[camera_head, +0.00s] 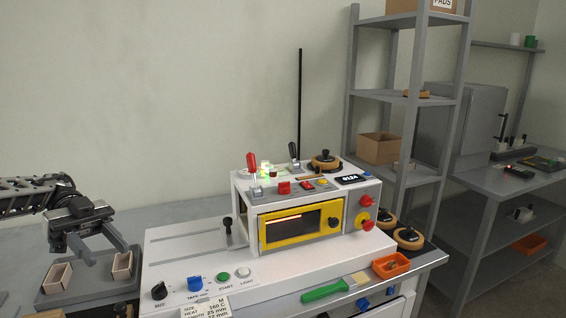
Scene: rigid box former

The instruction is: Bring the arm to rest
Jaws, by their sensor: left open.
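My left gripper (104,249) comes in from the left, pointing down over a dark tray (90,287). Its two fingers are spread apart and I see nothing held between them. Two small open pinkish boxes sit on the tray below it, a left box (60,277) and a right box (122,265). The right finger is close to the right box; I cannot tell whether they touch. My right gripper is not in view.
The white box former (190,258) stands right of the tray, with a red-handled lever (252,162) and yellow-framed window. A green-handled brush (326,290) and orange bin (391,265) lie at its front. Grey shelving (405,100) stands behind.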

